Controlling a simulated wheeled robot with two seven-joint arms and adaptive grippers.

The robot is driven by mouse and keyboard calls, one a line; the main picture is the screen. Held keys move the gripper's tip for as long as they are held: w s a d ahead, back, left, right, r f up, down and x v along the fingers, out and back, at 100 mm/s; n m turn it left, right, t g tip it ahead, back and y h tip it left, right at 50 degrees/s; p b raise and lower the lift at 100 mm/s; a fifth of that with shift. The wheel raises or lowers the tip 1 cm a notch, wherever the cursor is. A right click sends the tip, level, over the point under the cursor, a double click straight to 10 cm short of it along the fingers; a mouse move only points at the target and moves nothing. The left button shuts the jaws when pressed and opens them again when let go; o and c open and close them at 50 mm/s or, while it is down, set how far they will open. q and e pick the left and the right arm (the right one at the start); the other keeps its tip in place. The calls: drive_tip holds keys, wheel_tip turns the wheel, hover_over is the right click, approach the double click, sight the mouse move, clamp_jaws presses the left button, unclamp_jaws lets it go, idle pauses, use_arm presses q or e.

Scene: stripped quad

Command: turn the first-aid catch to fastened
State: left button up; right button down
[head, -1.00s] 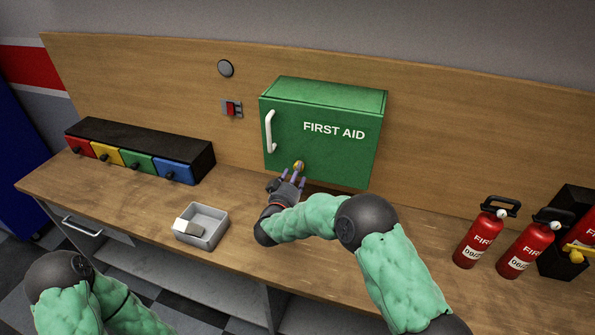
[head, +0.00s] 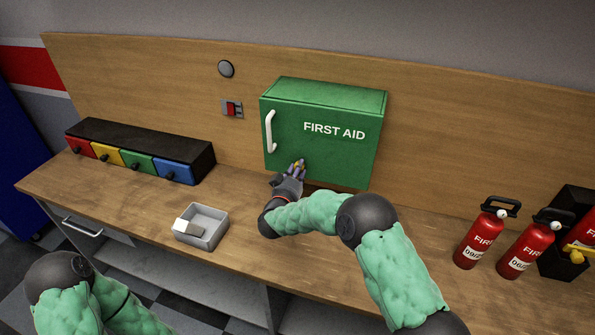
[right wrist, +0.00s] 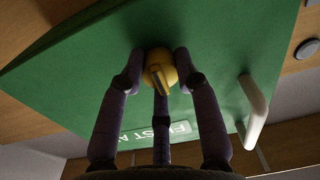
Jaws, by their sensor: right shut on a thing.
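The green first-aid cabinet (head: 325,150) is mounted on the wooden back panel, its door closed. Its yellow catch (right wrist: 160,70) is low on the door and shows clearly in the right wrist view, where a raised ridge on the knob looks tilted off straight. My right gripper (head: 296,168) is at the catch, with its fingers (right wrist: 160,85) closed around the yellow knob. In the head view the fingers largely hide the catch. Of my left arm only green-sleeved links show at the bottom left; its gripper is out of view.
The cabinet's white handle (head: 270,132) stands out left of the catch. A grey tray (head: 215,238) and a row of coloured drawers (head: 120,155) are on the bench at left. Red extinguishers (head: 481,240) stand at right. Bench around the tray is clear.

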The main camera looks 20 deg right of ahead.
drive_tip(key=shift+f, duration=0.15)
drive_tip(key=m+b, duration=0.4)
drive_tip(key=shift+f+m+b, duration=0.25)
drive_tip(key=shift+m+b, duration=0.1)
drive_tip(key=shift+m, duration=0.05)
drive_tip(key=m+b, duration=0.8)
drive_tip(key=m, duration=0.1)
drive_tip(key=shift+a+b, duration=0.1)
drive_tip(key=shift+b, duration=0.25)
drive_tip(key=shift+r+m+b, duration=0.15)
drive_tip(key=shift+m+b, duration=1.7)
drive_tip(key=shift+m, duration=0.15)
drive_tip(key=shift+r, duration=0.1)
drive_tip(key=c, duration=0.9)
unclamp_jaws()
drive_tip(key=shift+r, duration=0.1)
